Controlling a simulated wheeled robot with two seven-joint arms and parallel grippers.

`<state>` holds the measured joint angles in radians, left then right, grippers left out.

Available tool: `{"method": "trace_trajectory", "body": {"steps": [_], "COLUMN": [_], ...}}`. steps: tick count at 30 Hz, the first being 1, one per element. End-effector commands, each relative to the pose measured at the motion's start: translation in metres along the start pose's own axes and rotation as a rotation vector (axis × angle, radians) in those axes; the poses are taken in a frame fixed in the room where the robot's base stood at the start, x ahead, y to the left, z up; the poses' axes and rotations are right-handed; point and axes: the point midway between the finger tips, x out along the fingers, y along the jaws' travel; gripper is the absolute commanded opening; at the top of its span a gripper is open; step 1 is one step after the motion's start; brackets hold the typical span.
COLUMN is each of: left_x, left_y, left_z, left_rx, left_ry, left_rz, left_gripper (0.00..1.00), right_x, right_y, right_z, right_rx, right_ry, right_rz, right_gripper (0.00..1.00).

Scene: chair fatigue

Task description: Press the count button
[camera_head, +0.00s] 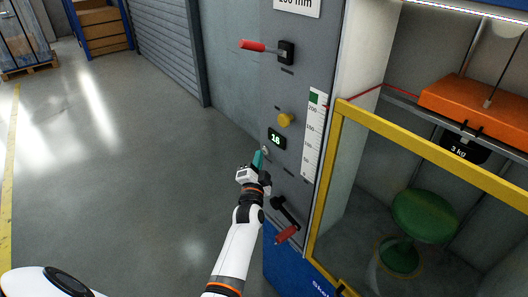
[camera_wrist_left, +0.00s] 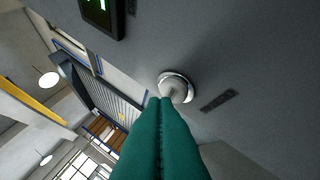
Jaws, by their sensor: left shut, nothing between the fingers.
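The count button (camera_wrist_left: 176,86) is a round, silver-rimmed button on the grey machine panel (camera_wrist_left: 240,50). In the head view the button (camera_head: 265,149) is small and sits just below the counter display (camera_head: 277,138), which reads about 16. My left gripper (camera_head: 258,158) is shut and empty, with its green fingertips pointing at the button. In the left wrist view the closed fingertips (camera_wrist_left: 160,100) overlap the button's lower left edge; I cannot tell whether they touch it. My right gripper is not in view.
The panel also carries a red-handled lever (camera_head: 253,46), a yellow knob (camera_head: 285,120), a height scale (camera_head: 313,135) and a lower red-handled crank (camera_head: 287,234). The floor at left is clear.

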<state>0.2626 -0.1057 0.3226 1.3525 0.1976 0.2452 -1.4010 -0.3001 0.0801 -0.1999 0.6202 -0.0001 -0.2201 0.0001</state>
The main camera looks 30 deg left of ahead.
Motion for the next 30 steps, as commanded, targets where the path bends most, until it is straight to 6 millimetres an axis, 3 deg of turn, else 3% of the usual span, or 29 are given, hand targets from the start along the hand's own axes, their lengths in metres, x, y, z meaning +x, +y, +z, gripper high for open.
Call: {"method": "trace_trajectory", "body": {"steps": [30], "left_x": [0.0051], "left_y": [-0.0033], "left_z": [0.0037], "left_rx": [0.0], "left_ry": [0.0], "left_rz": [0.0], "left_gripper": [0.0], "right_x": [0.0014], "right_y": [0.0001], "right_z": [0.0], "right_rx": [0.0], "right_ry": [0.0], "right_rz": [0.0], "right_gripper": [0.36]}}
